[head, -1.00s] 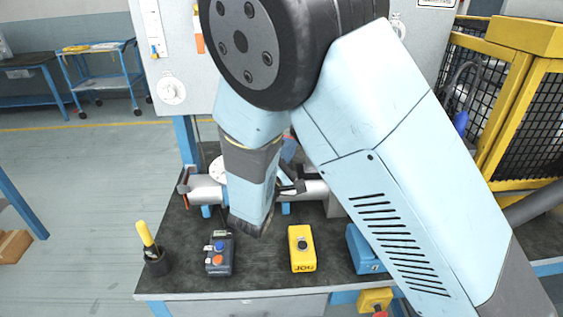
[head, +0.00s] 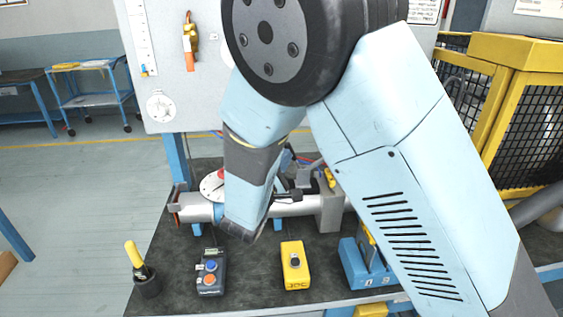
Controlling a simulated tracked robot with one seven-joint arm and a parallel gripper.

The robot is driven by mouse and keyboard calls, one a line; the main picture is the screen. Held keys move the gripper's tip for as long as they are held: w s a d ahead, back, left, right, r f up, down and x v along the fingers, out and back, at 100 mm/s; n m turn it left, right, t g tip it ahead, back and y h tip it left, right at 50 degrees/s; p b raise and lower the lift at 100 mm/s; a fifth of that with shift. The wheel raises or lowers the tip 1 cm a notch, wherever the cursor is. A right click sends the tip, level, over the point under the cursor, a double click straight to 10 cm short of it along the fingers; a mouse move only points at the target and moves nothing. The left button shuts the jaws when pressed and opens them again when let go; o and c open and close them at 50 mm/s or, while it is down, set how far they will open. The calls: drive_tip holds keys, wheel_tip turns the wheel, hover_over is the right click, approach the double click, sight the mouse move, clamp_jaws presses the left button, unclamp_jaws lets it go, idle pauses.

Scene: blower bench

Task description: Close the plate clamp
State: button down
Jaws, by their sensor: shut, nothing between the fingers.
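The silver pipe (head: 293,209) lies across the bench behind my wrist, with a grey block (head: 328,212) on its right part. A small yellow part (head: 330,179) stands just behind that block; it may be the handle of the plate clamp, but I cannot tell. My forearm hides the middle of the pipe. Narrow dark parts that look like my gripper (head: 288,196) show just right of my wrist, over the pipe. They appear shut and hold nothing visible. Whether they touch anything is hidden. An upright orange-edged plate (head: 175,206) is at the pipe's left end.
Along the bench front (head: 235,303) stand a yellow-handled tool in a black cup (head: 147,283), a dark button box (head: 211,272), a yellow box (head: 295,266) and a blue box (head: 362,268). A white panel (head: 165,60) rises behind. A yellow mesh guard (head: 515,120) is at right.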

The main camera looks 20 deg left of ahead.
drive_tip(key=shift+w+d+r+m+g+h, duration=0.1)
drive_tip(key=shift+w+d+r+m+g, duration=0.15)
drive_tip(key=shift+d+m+g, duration=0.45)
drive_tip(key=shift+w+d+r+m+g+h, duration=0.1)
drive_tip(key=shift+w+d+r+m+g, duration=0.2)
drive_tip(key=shift+m, duration=0.65)
drive_tip(key=shift+w+d+r+m+g+h, duration=0.1)
drive_tip(key=shift+d+r+m+g, duration=0.2)
drive_tip(key=shift+d+m+g, duration=0.4)
drive_tip(key=shift+a, duration=0.15)
